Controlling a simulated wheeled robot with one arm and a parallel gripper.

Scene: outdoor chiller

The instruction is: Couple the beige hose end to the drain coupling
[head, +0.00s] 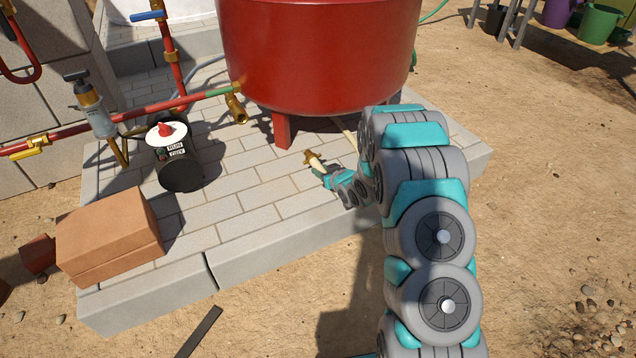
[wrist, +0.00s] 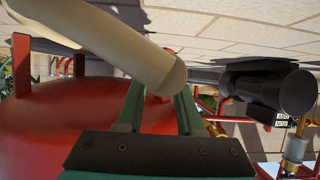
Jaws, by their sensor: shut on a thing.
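The beige hose end (head: 317,165) is held in my gripper (head: 327,175), just above the paving in front of the red tank. A brass fitting shows at its tip in the head view. In the wrist view the beige hose end (wrist: 120,42) lies slantwise across the green fingers of my gripper (wrist: 160,92), which are shut on it. A brass fitting (head: 237,110), which looks like the drain coupling, points down and toward the front at the tank's lower left. The hose end is apart from it, to its right and nearer the front.
The red tank (head: 318,50) stands on a paved slab (head: 240,205). A black canister (head: 181,172) with a white top stands left of the gripper. Red pipes (head: 110,119) with valves run at the left. A terracotta block (head: 108,235) lies at the front left. Paving between canister and hose is clear.

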